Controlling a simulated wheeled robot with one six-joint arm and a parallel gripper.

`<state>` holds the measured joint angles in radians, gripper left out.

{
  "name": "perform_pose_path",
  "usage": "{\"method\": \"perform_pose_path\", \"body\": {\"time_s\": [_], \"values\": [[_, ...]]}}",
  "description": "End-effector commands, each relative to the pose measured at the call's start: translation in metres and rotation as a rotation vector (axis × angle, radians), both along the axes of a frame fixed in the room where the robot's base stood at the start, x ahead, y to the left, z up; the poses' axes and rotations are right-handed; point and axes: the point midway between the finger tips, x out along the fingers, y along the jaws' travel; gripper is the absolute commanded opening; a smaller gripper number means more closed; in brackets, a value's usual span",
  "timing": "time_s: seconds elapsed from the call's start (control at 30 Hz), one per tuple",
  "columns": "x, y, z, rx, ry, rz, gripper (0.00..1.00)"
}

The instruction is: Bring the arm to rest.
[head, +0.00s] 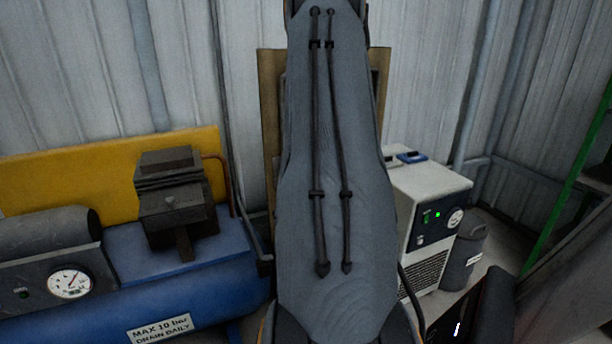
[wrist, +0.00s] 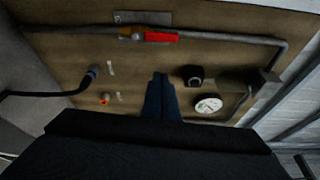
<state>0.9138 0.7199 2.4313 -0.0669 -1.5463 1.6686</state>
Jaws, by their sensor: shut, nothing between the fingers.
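In the wrist view my gripper (wrist: 160,78) shows as two dark fingers side by side, shut with nothing between them. They point at a brown board that carries pipework. I cannot tell the exact gap between the fingertips and the board. In the head view a long grey link of my arm stands upright across the middle. My gripper does not show in that view.
The brown board (wrist: 60,60) holds a red valve handle (wrist: 160,37), a gauge (wrist: 208,104), a dark round fitting (wrist: 193,75) and a hose (wrist: 45,93). A blue compressor (head: 215,285) stands left of my arm; a white dryer unit (head: 437,190) and a grey canister (head: 462,262) stand right.

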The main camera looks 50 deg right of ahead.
Motion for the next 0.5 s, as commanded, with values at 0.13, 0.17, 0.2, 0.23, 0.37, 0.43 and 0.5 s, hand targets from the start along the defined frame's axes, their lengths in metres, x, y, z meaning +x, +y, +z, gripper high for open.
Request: {"method": "perform_pose_path", "body": {"time_s": [0.13, 0.17, 0.2, 0.23, 0.37, 0.43, 0.5], "values": [[-0.005, 0.005, 0.0, 0.0, 0.0, -0.001, 0.0], [-0.006, 0.005, 0.0, 0.0, 0.0, -0.002, 0.0], [-0.006, 0.005, 0.0, 0.0, 0.0, -0.002, 0.0], [-0.006, 0.005, 0.0, 0.0, 0.0, -0.002, 0.0], [-0.005, 0.005, 0.0, 0.0, 0.003, -0.001, 0.0], [0.0, 0.009, 0.0, -0.002, 0.024, 0.01, 0.0], [0.011, 0.018, -0.003, -0.003, 0.081, 0.037, 0.0]]}}
